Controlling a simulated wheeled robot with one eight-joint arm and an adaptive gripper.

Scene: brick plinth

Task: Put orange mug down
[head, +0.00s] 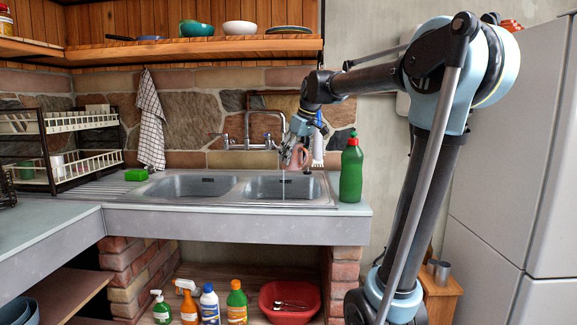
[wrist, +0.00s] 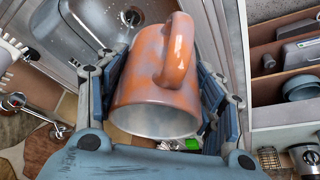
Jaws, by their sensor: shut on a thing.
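The orange mug (wrist: 150,82) fills the middle of the wrist view, tilted, with its handle on the upper side and its pale open rim toward the camera. My gripper (wrist: 162,90) is shut on it, with fingers on both sides of its body. In the head view my gripper (head: 297,148) and the mug (head: 295,158) are over the right basin of the steel sink (head: 240,205), in front of the tap. The mug is small and partly hidden by the fingers there. Whether it touches anything below is hard to tell.
A green bottle (head: 351,170) with a red cap stands on the counter right of the sink. A green sponge (head: 136,175) lies at the sink's left. A dish rack (head: 60,155) is further left. The tap (head: 262,132) stands behind the basins.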

